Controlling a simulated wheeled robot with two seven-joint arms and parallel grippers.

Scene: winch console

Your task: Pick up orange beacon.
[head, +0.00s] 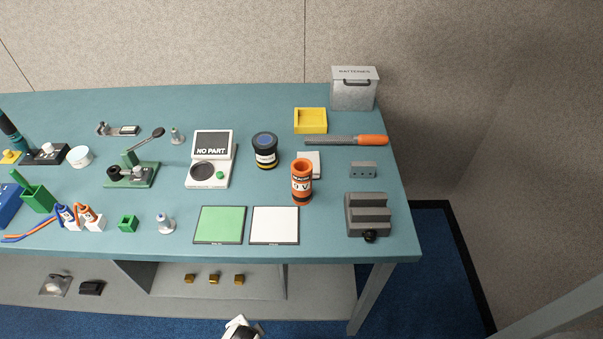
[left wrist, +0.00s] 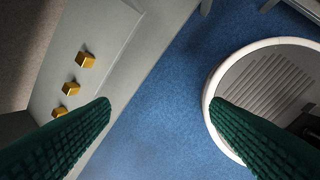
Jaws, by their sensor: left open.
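The orange beacon (head: 301,190) looks like an upright orange cylinder with a dark top opening and a light label with dark lettering. It stands on the teal table, right of centre, just in front of a small white-grey block (head: 313,160) that it partly covers. My left gripper (left wrist: 160,102) shows two green ribbed fingers wide apart with nothing between them. It is over the blue floor beside the lower shelf, away from the beacon. The beacon is not in the left wrist view. A white and black part of mine shows at the bottom of the head view. My right gripper is not seen.
Near the beacon are a dark jar (head: 265,150), a white panel (head: 274,225), a green panel (head: 220,225), an orange-handled tool (head: 345,140), a grey stepped block (head: 367,214) and a yellow tray (head: 310,121). Brass blocks (head: 214,279) lie on the lower shelf.

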